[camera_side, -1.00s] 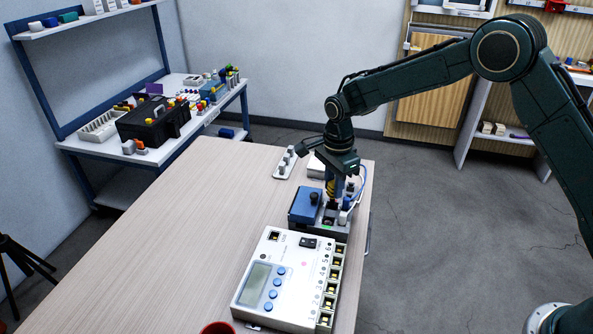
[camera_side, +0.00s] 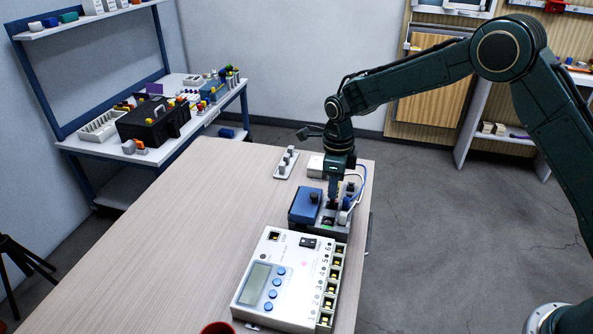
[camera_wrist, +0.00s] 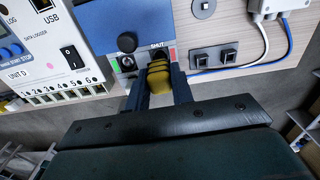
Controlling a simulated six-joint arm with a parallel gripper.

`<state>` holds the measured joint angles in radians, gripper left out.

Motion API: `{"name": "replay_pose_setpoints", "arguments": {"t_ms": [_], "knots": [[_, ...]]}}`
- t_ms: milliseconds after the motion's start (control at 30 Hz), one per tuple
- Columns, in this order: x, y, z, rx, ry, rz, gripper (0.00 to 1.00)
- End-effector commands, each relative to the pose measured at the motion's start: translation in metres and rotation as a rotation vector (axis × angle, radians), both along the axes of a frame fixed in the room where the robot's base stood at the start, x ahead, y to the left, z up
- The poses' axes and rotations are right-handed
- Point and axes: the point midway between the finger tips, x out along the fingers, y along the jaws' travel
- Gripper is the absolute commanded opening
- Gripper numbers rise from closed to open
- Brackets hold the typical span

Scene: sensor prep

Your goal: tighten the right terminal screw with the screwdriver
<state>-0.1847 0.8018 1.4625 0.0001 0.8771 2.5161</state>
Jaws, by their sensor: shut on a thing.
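My gripper (camera_wrist: 158,71) is shut on the yellow and black handle of the screwdriver (camera_wrist: 160,84) in the wrist view. The screwdriver points at the terminal block unit with the blue cover (camera_wrist: 138,18), just below its SHUT label. Its tip and the right terminal screw are hidden, so I cannot tell whether they touch. A round metal screw head (camera_wrist: 127,61) shows to the left of the handle. In the side view my gripper (camera_side: 333,198) points straight down over the right part of the unit, beside its blue cover (camera_side: 306,205).
A white data logger (camera_side: 290,275) lies close in front of the unit. Cables (camera_side: 362,182) run by the unit's right side, near the table edge. A grey strip with pegs (camera_side: 286,163) lies behind. The table (camera_side: 190,240) is clear on the left.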

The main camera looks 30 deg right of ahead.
Motion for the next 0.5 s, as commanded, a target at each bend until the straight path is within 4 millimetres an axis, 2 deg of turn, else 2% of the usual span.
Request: {"name": "replay_pose_setpoints", "arguments": {"t_ms": [500], "knots": [[0.0001,0.0002,-0.001,0.0,0.0,-0.391,0.0]]}}
